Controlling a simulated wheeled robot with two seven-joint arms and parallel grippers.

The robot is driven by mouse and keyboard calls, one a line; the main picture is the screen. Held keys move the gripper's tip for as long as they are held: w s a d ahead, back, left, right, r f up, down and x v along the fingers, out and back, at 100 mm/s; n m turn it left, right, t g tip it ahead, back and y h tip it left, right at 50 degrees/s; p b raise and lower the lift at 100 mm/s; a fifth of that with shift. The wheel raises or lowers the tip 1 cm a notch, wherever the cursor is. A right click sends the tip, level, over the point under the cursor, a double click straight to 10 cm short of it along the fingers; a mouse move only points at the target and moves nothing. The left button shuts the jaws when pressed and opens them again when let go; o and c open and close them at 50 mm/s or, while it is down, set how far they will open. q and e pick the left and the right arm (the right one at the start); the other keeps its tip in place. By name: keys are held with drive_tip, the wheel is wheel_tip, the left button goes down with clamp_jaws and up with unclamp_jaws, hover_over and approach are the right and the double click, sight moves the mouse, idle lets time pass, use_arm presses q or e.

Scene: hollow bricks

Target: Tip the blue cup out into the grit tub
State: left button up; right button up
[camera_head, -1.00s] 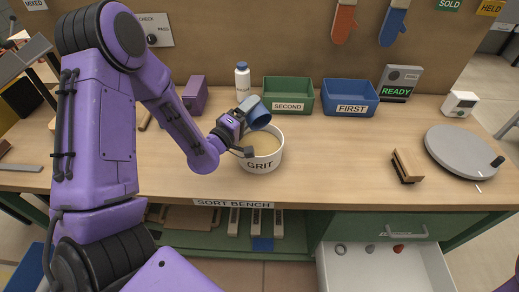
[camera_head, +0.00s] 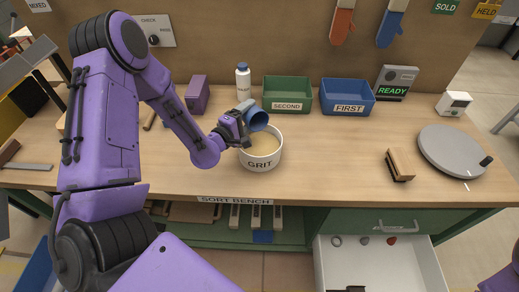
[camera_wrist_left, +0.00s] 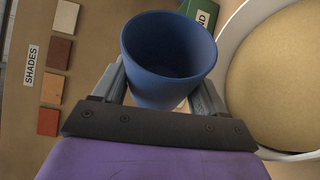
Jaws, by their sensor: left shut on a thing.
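In the head view the blue cup (camera_head: 250,106) is tilted on its side above the back left part of the grit tub (camera_head: 262,161), its mouth towards the tub. My left gripper (camera_head: 238,124) is shut on the cup. The tub is white, marked GRIT, and has a pale sandy fill. In the left wrist view the cup (camera_wrist_left: 168,60) sits between my fingers (camera_wrist_left: 160,95). Its inside looks plain dark blue and I see no contents. The tub (camera_wrist_left: 236,40) is to its right. No stream of grit shows. My right gripper is out of view.
A white bottle (camera_head: 243,80), the green SECOND bin (camera_head: 287,106) and the blue FIRST bin (camera_head: 347,108) stand behind the tub. A brush (camera_head: 399,165) and a grey disc (camera_head: 455,152) are to the right. An open drawer (camera_head: 385,265) juts out in front.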

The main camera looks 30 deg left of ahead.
use_arm(q)
drive_tip(key=shift+r+n+p, duration=0.2)
drive_tip(key=shift+n+p, duration=0.2)
drive_tip(key=shift+p, duration=0.35)
drive_tip(key=shift+a+n+g+p, duration=0.15)
drive_tip(key=shift+n+g+p, duration=0.35)
drive_tip(key=shift+n+p, duration=0.4)
drive_tip(key=shift+w+f+n+g+h+p, duration=0.15)
drive_tip(key=shift+n+g+h+p, duration=0.35)
drive_tip(key=shift+p, duration=0.55)
drive_tip(key=shift+a+f+n, duration=0.1)
drive_tip(key=shift+f+n, duration=0.1)
drive_tip(key=shift+n, duration=0.1)
drive_tip(key=shift+r+p, duration=0.1)
drive_tip(key=shift+p, duration=0.3)
drive_tip(key=shift+r+n+g+p, duration=0.1)
drive_tip(key=shift+n+g+p, duration=0.2)
drive_tip(key=shift+n+p, duration=0.5)
drive_tip(key=shift+s+d+f+n+g+h, duration=0.15)
drive_tip(key=shift+d+n+g+h, duration=0.1)
drive_tip(key=shift+n+h, duration=0.25)
drive_tip(key=shift+s+d+f+n+g+h, duration=0.15)
drive_tip(key=shift+n+g+h, duration=0.15)
drive_tip(key=shift+n, duration=0.3)
drive_tip(key=shift+w, duration=0.1)
